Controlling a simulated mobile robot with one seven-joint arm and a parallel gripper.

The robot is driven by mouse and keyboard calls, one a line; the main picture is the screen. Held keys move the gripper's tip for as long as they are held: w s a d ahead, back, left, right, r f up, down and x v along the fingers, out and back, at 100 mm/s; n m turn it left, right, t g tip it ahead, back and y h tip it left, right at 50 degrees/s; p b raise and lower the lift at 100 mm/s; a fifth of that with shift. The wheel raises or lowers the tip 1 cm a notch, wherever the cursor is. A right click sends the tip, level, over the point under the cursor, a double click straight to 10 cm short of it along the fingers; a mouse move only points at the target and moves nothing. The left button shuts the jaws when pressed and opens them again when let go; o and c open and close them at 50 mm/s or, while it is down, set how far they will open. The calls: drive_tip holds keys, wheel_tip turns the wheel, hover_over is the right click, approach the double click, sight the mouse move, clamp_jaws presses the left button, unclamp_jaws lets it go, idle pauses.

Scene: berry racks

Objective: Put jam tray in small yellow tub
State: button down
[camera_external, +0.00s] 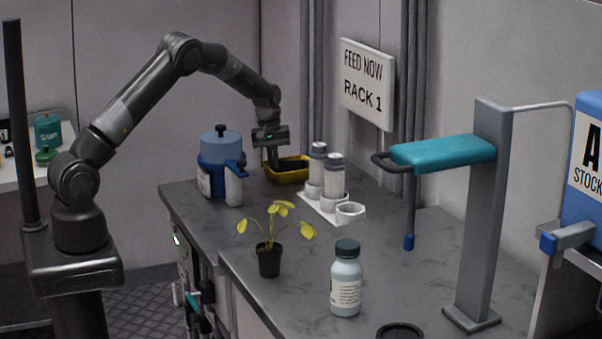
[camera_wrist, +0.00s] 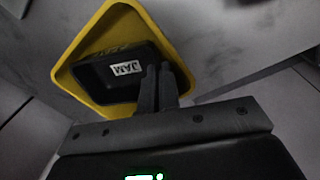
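The small yellow tub (camera_external: 301,178) stands at the back of the counter; it also shows in the wrist view (camera_wrist: 64,82). The black jam tray (camera_wrist: 96,78), with a white JAM label, lies within the tub's outline in the wrist view. Whether it rests on the tub's floor cannot be told. My gripper (camera_external: 273,166) points down over the tub. In the wrist view its fingers (camera_wrist: 159,68) are nearly together at the tray's near right edge and appear shut on its wall. The fingers hide that part of the tray.
A blue pot-like container (camera_external: 220,160) stands left of the tub. A white rack (camera_external: 325,207) with white-bodied jars (camera_external: 333,176) is close on the right. A potted plant (camera_external: 269,260), a bottle (camera_external: 346,280) and a post with a teal arm (camera_external: 443,153) stand nearer.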

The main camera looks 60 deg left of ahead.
drive_tip(key=shift+f, duration=0.15)
drive_tip(key=c, duration=2)
unclamp_jaws()
drive_tip(key=shift+o, duration=0.2)
wheel_tip(320, 180, up, 12)
drive_tip(key=s, duration=0.1)
drive_tip(key=s+d+r+m+t, duration=0.1)
drive_tip(key=s+d+r+m, duration=0.1)
drive_tip(key=s+d+r, duration=0.3)
drive_tip(key=s+d+r+m, duration=0.1)
drive_tip(key=s+d+r, duration=0.15)
drive_tip(key=r, duration=0.35)
drive_tip(key=s+d+r+m+t, duration=0.1)
drive_tip(key=s+d+r+m, duration=0.3)
drive_tip(key=s+d, duration=0.5)
drive_tip(key=s+d+r+m+t, duration=0.1)
drive_tip(key=s+d+r+m, duration=0.4)
drive_tip(key=s, duration=0.8)
drive_tip(key=s+d+f, duration=0.2)
drive_tip(key=s, duration=0.3)
drive_tip(key=s+d+f+m+t, duration=0.1)
drive_tip(key=s+f, duration=0.1)
drive_tip(key=s, duration=0.3)
drive_tip(key=shift+d+f+m+t, duration=0.3)
drive_tip(key=shift+d, duration=0.05)
